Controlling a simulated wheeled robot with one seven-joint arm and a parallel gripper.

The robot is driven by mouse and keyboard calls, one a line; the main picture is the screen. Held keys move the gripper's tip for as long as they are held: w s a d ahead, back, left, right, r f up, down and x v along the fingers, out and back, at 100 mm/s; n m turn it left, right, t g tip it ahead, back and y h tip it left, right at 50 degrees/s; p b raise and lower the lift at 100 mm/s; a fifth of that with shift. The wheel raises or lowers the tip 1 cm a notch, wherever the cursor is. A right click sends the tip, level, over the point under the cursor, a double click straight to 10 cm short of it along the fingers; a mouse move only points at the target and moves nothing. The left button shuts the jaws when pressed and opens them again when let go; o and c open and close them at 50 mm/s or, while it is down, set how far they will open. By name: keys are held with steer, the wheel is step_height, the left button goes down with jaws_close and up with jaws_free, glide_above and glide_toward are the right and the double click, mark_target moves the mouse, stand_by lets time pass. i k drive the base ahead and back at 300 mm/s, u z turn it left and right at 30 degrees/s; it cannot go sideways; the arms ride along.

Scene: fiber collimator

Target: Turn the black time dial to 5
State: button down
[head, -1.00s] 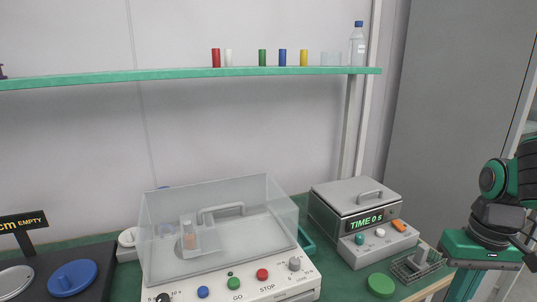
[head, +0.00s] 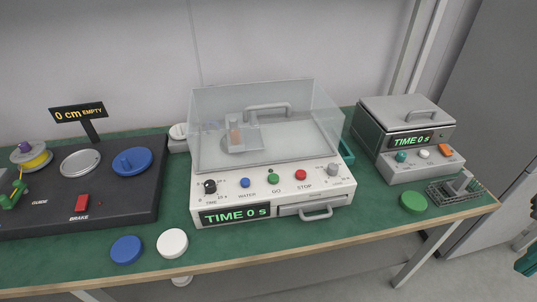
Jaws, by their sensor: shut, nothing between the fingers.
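The black time dial (head: 210,186) is a small round knob at the left of the white front panel of the machine (head: 196,200) with the clear cover. Small scale marks surround it; its exact setting is too small to read. The display (head: 235,214) below it reads "TIME 0 s". My gripper (head: 527,263) shows only in part at the right edge, dark and green, low and well away from the dial. It holds nothing that I can see and is shut.
A second grey device (head: 406,172) at the right also reads "TIME 0 s". A green disc (head: 413,202) and a wire basket (head: 455,190) lie near it. Blue (head: 126,250) and white (head: 172,243) discs lie at the front edge. A black spool station (head: 140,200) stands left.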

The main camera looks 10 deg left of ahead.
mark_target(210, 186)
steer(key=u, duration=1.85)
